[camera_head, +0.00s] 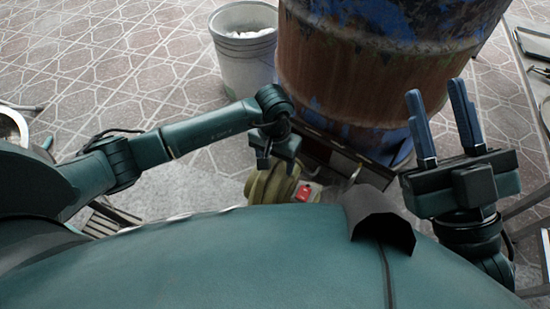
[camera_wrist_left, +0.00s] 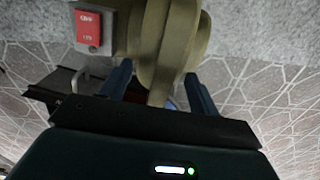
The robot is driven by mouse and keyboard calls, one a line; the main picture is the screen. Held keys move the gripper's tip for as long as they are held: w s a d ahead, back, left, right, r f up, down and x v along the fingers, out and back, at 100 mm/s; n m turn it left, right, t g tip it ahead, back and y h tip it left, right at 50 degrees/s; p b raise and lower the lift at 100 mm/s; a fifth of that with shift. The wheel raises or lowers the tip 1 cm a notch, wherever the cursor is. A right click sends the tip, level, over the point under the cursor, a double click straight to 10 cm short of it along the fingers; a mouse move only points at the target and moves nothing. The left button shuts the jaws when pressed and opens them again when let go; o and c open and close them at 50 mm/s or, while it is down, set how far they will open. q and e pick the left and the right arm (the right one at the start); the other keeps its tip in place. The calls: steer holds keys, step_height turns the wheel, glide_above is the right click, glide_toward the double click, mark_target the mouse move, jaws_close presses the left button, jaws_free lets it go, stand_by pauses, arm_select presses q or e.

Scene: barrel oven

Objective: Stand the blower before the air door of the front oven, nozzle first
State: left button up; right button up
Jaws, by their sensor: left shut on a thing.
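The olive blower (camera_head: 268,186) is low in front of the barrel oven, partly hidden by my left gripper and my own body. My left gripper (camera_head: 279,155) is over it from above. In the left wrist view, the blower (camera_wrist_left: 165,45) lies between the two blue fingers of my left gripper (camera_wrist_left: 158,85), which is shut on it. The barrel oven (camera_head: 375,75) is rusty with blue paint. A dark metal part with a pale edge (camera_head: 335,150) is at its foot; I cannot tell if it is the air door. The nozzle is not clearly visible. My right gripper (camera_head: 436,95) is raised, open and empty.
A red switch label (camera_head: 305,192) sits beside the blower; it also shows in the left wrist view (camera_wrist_left: 88,27). A whitish bucket (camera_head: 243,55) stands left of the barrel. A metal table edge (camera_head: 530,75) is at the right. Patterned paving (camera_head: 110,60) lies clear at the upper left.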

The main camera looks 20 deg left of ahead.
arm_select(q)
steer(key=shift+w+d+r, duration=0.2)
steer(key=shift+w+r, duration=0.05)
steer(key=shift+r, duration=0.15)
arm_select(e)
steer(key=shift+r, duration=0.3)
arm_select(q)
steer(key=shift+f, duration=0.1)
arm_select(e)
steer(key=shift+w+f, duration=0.1)
steer(key=shift+f, duration=0.3)
arm_select(q)
steer(key=shift+f+b, duration=0.5)
steer(key=shift+b, duration=0.1)
arm_select(e)
steer(key=shift+f, duration=0.5)
